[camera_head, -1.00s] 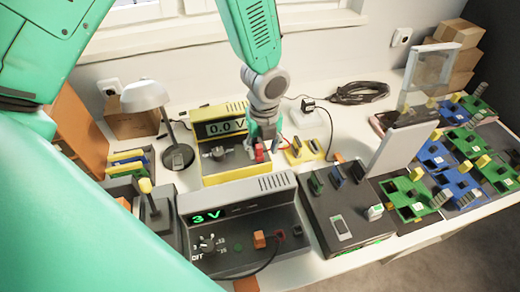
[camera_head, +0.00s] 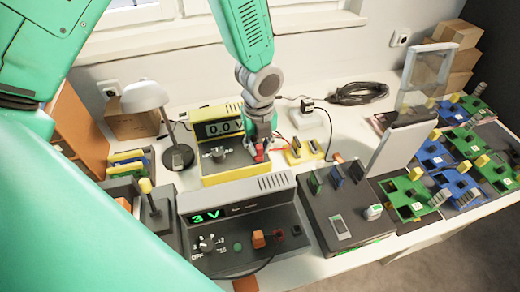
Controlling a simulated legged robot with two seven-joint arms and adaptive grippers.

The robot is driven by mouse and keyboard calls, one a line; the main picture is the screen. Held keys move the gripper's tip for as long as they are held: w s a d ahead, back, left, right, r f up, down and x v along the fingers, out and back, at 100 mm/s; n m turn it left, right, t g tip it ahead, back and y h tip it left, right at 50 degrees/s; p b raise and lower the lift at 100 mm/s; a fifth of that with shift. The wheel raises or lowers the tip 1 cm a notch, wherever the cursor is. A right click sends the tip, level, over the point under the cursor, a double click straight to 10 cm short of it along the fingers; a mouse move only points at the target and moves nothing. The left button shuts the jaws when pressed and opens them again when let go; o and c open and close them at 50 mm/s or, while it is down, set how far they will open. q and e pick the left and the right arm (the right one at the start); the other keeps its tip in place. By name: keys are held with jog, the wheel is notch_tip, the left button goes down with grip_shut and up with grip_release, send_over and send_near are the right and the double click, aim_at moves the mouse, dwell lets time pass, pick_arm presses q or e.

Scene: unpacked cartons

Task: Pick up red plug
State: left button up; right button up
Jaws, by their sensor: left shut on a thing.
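The red plug (camera_head: 260,154) is at the right part of the yellow meter (camera_head: 225,178), which reads 0.0 V. My left gripper (camera_head: 261,145) points down over it from behind and is shut on it. The fingers hide part of the plug, and I cannot tell whether it is still seated in the meter. A thin red cable (camera_head: 284,141) shows just right of the gripper. My right gripper is not in view.
A grey power supply (camera_head: 235,205) reading 3 V stands in front, with an orange plug (camera_head: 258,239). A joystick (camera_head: 154,208) and lamp (camera_head: 176,156) are to the left. A dark box (camera_head: 345,225) with an upright panel and circuit boards fill the right.

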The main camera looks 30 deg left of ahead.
aim_at(258, 146)
pick_arm(q)
jog(key=shift+a, duration=0.15)
jog(key=shift+r, duration=0.25)
notch_tip(258, 146, up, 9)
jog(key=shift+r+p, duration=0.2)
jog(key=shift+p, duration=0.1)
jog(key=shift+f, duration=0.1)
